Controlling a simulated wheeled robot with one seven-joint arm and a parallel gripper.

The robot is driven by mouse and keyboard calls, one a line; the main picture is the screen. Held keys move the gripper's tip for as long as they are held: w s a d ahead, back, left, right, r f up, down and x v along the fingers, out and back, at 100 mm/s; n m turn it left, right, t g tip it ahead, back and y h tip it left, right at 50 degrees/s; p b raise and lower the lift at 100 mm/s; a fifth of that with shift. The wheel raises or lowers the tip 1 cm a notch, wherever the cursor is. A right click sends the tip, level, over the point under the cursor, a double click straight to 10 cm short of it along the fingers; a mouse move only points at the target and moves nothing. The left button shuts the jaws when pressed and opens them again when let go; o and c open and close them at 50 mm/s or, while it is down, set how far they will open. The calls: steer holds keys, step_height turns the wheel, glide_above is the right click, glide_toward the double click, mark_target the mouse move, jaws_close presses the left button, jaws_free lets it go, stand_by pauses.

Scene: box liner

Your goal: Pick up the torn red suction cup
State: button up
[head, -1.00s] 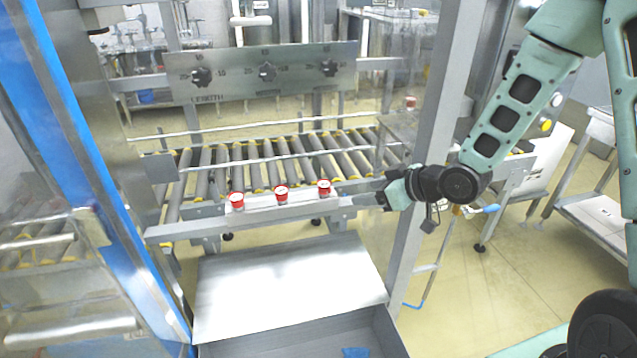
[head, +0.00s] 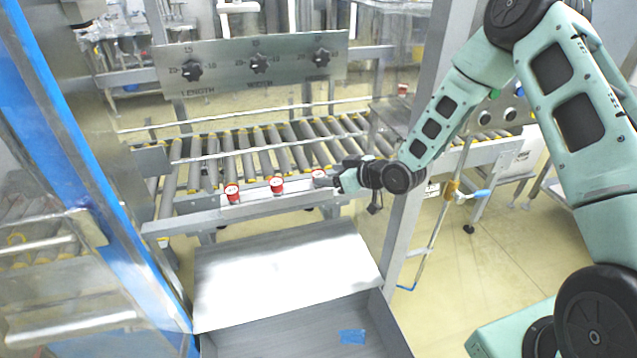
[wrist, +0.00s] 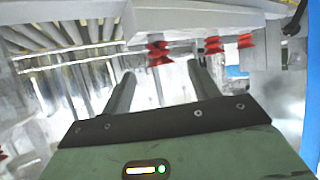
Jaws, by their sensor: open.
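Three red suction cups with pale tops stand in a row on a grey bar: the left cup (head: 232,194), the middle cup (head: 277,185) and the right cup (head: 319,175). I cannot tell which is torn. My gripper (head: 326,183) is at the right cup and partly covers it. In the wrist view, my gripper (wrist: 160,76) is open and empty, its two fingers apart. The nearest red cup (wrist: 158,53) shows just beyond the fingertips, roughly between them. Two other red cups (wrist: 212,44) (wrist: 245,41) are farther right.
A roller conveyor (head: 255,150) runs behind the bar. A panel with three knobs (head: 260,66) hangs above it. A grey open box (head: 290,275) with a blue piece (head: 352,337) is below. A metal post (head: 408,190) stands right of the cups. Another red item (head: 402,88) is behind it.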

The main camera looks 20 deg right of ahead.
mark_target(320, 174)
steer(key=shift+p+x, duration=0.9)
steer(key=shift+x, duration=1.7)
steer(key=c, duration=1.1)
